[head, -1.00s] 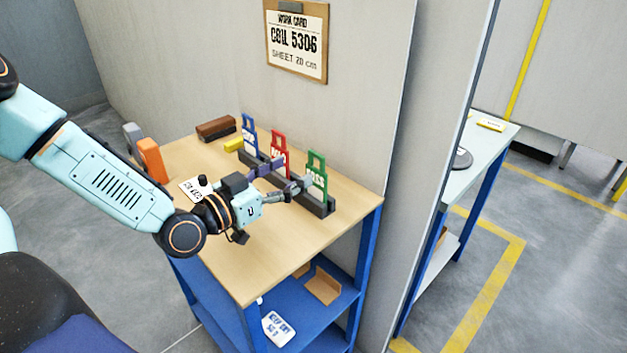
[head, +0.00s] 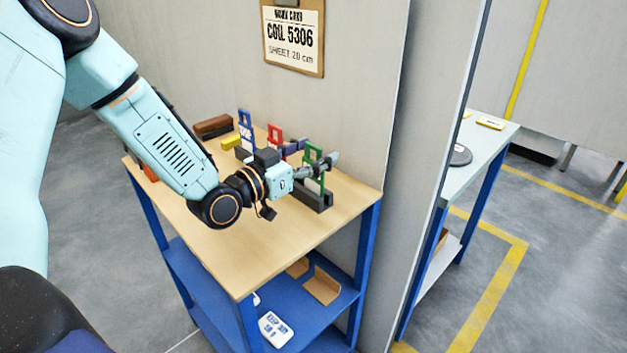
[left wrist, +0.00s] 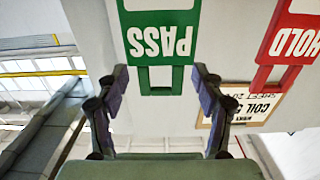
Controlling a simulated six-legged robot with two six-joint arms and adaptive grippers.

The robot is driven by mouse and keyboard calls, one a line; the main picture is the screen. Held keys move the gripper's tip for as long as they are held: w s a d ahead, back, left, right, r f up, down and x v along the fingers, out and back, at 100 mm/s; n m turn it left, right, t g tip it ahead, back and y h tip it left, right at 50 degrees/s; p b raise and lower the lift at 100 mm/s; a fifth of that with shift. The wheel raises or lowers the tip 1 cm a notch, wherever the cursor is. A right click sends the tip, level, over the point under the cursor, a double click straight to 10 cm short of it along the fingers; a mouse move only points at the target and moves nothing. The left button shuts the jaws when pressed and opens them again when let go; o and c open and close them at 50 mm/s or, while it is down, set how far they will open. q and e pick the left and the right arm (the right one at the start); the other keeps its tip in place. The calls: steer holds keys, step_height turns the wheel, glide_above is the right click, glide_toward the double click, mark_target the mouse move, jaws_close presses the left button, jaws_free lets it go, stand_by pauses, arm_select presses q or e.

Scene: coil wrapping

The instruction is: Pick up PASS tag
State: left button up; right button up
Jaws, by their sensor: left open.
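The green PASS tag (head: 313,184) stands upright at the right end of a dark rack (head: 318,202) on the table. In the left wrist view the PASS tag (left wrist: 160,45) appears upside down, with its loop handle between the fingers. My left gripper (head: 313,156) is open at the tag's upper part, one finger on each side. In the left wrist view both fingers of the left gripper (left wrist: 160,95) are spread, with gaps beside the handle. My right gripper is not in view.
A red HOLD tag (head: 274,136) and a blue tag (head: 244,122) stand in the same rack. A yellow block (head: 230,143) and a brown block (head: 213,126) lie behind left. A wall with a work card (head: 293,40) rises behind the table. The table's front (head: 260,250) is clear.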

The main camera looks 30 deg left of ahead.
arm_select(q)
steer(key=shift+w+a, duration=0.1)
steer(key=shift+d, duration=0.2)
steer(key=shift+c, duration=1.1)
steer(key=shift+a, duration=0.15)
steer(key=c, duration=0.9)
steer(key=shift+c, duration=0.2)
